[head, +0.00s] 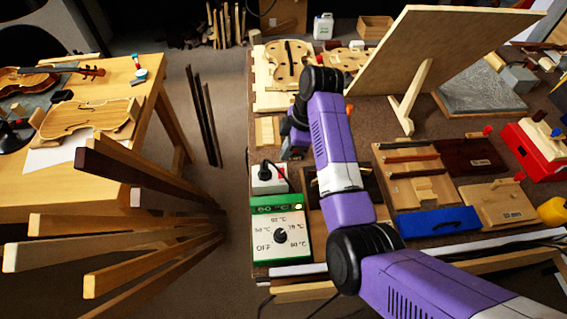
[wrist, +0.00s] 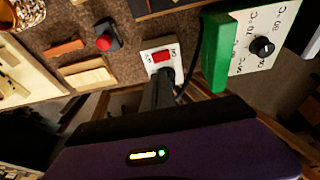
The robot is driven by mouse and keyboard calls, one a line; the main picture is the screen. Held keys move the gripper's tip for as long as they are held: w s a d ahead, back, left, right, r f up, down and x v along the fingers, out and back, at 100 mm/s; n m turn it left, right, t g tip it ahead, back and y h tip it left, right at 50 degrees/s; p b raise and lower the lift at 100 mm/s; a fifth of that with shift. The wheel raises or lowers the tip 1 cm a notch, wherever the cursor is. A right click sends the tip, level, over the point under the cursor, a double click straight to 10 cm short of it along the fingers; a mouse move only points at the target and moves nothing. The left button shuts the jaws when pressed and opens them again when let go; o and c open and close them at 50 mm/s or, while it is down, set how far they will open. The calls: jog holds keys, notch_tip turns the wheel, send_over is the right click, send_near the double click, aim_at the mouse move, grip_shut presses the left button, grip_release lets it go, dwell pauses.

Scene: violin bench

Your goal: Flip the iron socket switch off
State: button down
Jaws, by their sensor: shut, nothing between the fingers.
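The iron socket (head: 268,187) is a small white box at the bench's left edge, with a black plug and cord, behind the temperature controller. In the wrist view the socket (wrist: 147,58) shows a red rocker switch (wrist: 162,57) with small lettering on both sides. I cannot tell which way the rocker is tilted. My gripper (wrist: 158,88) is shut and empty, its dark fingers pointing at the socket just below the switch. They overlap the dark plug in the picture, so contact is unclear. In the head view my gripper (head: 289,152) is beyond the socket, partly hidden by my arm.
The green-edged temperature controller (head: 262,222) with a black dial stands beside the socket. A black cord runs between them in the wrist view. A small dark block with a red knob (wrist: 104,42) and wooden pieces (wrist: 88,76) lie nearby. A leaning board (head: 440,60) stands behind.

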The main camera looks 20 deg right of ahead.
aim_at(280, 170)
jog(key=x, duration=0.3)
jog(key=d+x, duration=0.1)
jog(key=x, duration=0.1)
jog(key=shift+a+f, duration=0.1)
jog(key=shift+f, duration=0.2)
jog(key=shift+f+p, duration=0.3)
jog(key=shift+f, duration=0.25)
jog(key=shift+w+f, duration=0.15)
jog(key=shift+f, duration=0.1)
jog(key=shift+s+a+p, duration=0.25)
jog(key=shift+s+p, duration=0.6)
jog(key=shift+s, duration=0.05)
jog(key=shift+r, duration=0.1)
